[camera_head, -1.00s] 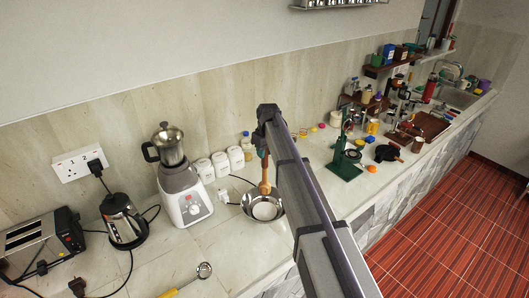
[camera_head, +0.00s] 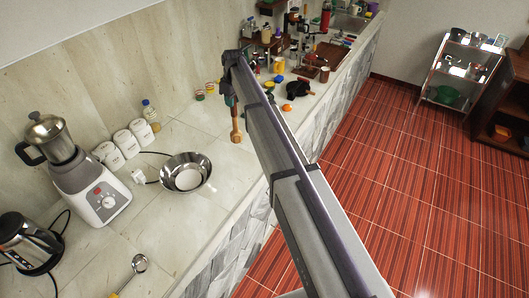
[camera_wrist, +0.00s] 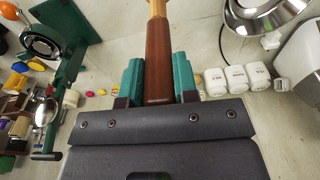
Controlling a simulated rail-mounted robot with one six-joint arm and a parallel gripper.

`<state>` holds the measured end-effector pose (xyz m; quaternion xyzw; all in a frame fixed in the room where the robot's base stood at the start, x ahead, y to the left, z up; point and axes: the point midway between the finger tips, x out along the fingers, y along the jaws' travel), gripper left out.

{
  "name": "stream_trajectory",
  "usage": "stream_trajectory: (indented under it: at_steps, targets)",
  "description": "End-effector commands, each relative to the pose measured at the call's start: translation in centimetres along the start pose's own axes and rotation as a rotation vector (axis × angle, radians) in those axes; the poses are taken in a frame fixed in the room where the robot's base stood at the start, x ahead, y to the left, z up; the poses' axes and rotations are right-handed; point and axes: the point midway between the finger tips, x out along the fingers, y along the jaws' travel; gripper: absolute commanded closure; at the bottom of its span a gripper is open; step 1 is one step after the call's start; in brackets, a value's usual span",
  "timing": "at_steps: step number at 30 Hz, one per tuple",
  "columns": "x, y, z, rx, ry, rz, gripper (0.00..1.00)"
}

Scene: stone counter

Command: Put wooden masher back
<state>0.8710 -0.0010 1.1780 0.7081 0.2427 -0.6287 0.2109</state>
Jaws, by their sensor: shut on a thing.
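The wooden masher (camera_head: 236,132) hangs from my gripper (camera_head: 231,98) in the head view, its light wooden head down. It is to the right of the metal bowl (camera_head: 206,172), clear of it; I cannot tell its exact height over the counter. In the wrist view, my gripper's teal fingers (camera_wrist: 158,82) are shut on the masher's dark brown handle (camera_wrist: 158,50), and its lighter part runs out of the top of the picture. The masher's head is out of the wrist view.
A green stand (camera_wrist: 72,50) is at the wrist view's left; my arm hides it in the head view. White canisters (camera_head: 127,143), a blender (camera_head: 90,185) and a kettle (camera_head: 25,243) stand left. Cups and jars crowd the far counter.

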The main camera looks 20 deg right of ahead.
Motion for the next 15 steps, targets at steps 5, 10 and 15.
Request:
stream_trajectory:
  at_steps: [5, 10, 15]
  targets:
    - [-0.1, -0.1, -0.2, -0.065, 0.0, -0.005, 0.96]
    - [1.4, 0.0, 0.0, -0.071, 0.0, -0.005, 0.96]
    - [5.8, 0.0, 0.6, -0.07, 0.0, -0.004, 0.96]
